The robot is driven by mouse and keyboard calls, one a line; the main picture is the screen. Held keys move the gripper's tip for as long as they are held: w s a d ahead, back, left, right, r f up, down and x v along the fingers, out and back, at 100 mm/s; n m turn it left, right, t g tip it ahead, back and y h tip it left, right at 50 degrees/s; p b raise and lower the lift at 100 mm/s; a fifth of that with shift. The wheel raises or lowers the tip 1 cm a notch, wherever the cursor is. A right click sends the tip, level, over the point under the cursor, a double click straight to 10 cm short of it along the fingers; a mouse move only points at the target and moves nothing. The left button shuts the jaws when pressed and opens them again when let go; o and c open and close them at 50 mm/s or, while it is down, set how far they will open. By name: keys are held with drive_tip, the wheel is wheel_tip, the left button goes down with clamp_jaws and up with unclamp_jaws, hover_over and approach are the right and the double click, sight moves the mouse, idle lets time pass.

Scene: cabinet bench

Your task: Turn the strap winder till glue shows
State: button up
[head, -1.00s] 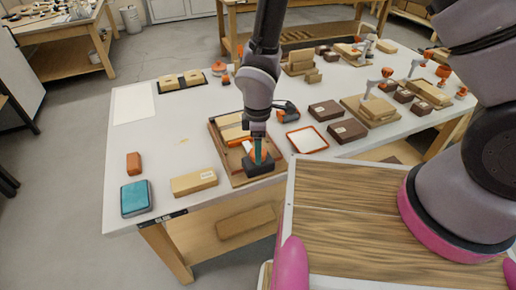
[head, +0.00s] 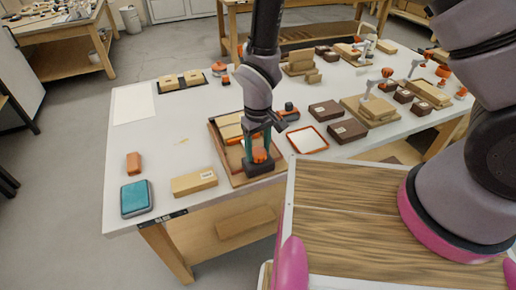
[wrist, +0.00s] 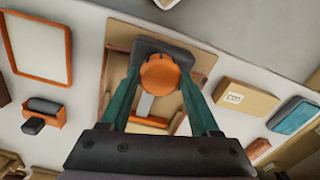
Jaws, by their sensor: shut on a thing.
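The strap winder is a dark block (head: 258,168) with a round orange knob (head: 260,154), at the front end of a wooden tray (head: 225,165). My gripper (head: 258,150) points down over it, with its green fingers on either side of the knob. In the wrist view the orange knob (wrist: 160,73) sits between the two fingertips, and the dark block (wrist: 180,52) lies behind it. The gripper is shut on the knob. A pale block (head: 229,120) and an orange strip (head: 234,140) lie in the tray, partly hidden by my arm. I cannot make out any glue.
A labelled tan block (head: 194,182), a teal-topped box (head: 136,198) and an orange block (head: 134,163) stand left of the tray. An orange-rimmed white tray (head: 307,139) and dark boxes (head: 347,131) are to the right.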

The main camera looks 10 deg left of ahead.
sight(258, 151)
drive_tip(key=m, duration=0.5)
drive_tip(key=shift+m, duration=0.3)
drive_tip(key=m, duration=0.4)
drive_tip(key=shift+m, duration=0.4)
drive_tip(key=o, duration=1.4)
drive_tip(key=shift+c, duration=0.2)
wheel_tip(258, 151, up, 11)
drive_tip(key=shift+f, duration=0.1)
idle(0.4)
